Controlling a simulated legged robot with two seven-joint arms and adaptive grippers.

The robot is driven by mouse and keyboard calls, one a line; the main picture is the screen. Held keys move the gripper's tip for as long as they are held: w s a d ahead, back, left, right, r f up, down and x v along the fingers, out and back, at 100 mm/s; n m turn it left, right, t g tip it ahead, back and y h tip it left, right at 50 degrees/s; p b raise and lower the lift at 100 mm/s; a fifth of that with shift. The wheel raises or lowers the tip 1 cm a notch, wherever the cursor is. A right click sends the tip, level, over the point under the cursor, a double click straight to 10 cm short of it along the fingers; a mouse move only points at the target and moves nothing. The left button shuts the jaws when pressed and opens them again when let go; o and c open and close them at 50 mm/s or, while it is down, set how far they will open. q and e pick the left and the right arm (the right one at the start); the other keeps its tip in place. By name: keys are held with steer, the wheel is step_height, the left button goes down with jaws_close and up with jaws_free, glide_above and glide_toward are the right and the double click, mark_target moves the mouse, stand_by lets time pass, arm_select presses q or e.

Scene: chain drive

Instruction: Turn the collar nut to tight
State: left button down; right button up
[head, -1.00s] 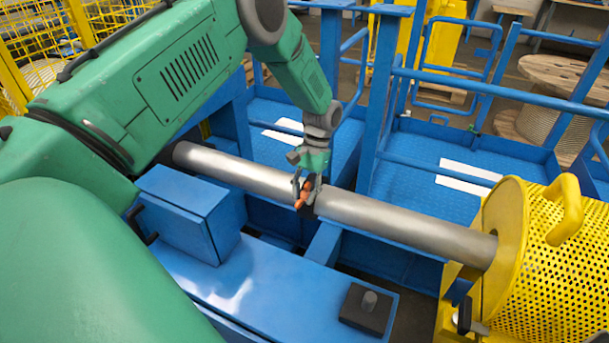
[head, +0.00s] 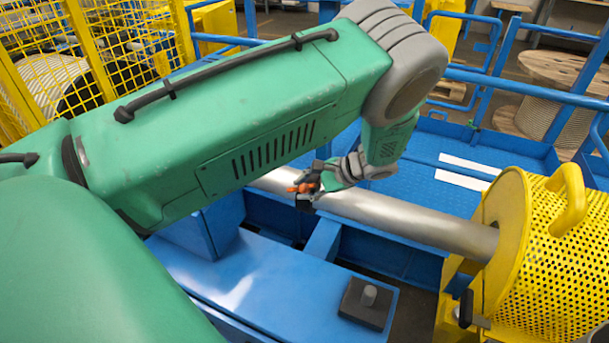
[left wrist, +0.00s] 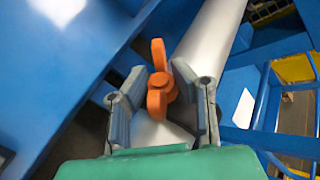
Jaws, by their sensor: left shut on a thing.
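The collar nut (head: 301,188) is orange with wing-like lobes. It sits at a dark collar on a long grey metal shaft (head: 410,220). My left gripper (head: 308,184) is at the nut, reaching in from its right side in the head view, and partly covers it. One lobe points up past the fingertips. The exact finger contact is hard to see. My right gripper is not in view.
A yellow perforated guard (head: 555,250) with a handle stands at the shaft's right end. A blue bench (head: 250,280) with a dark block (head: 368,303) lies in front. Blue railings (head: 500,82) stand behind. My left arm hides the shaft's left part.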

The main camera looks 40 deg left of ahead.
arm_select(q)
steer(key=m+t+y, duration=0.2)
steer(key=m+y, duration=0.1)
steer(key=y, duration=0.1)
steer(key=shift+s+d+f, duration=0.1)
steer(key=shift+m+t, duration=0.3)
stand_by(0.4)
steer(key=c, duration=1.5)
jaws_free()
steer(key=shift+c, duration=0.2)
steer(key=shift+b, duration=0.3)
steer(key=shift+d, duration=0.1)
steer(key=v, duration=1.2)
steer(key=shift+f, duration=0.15)
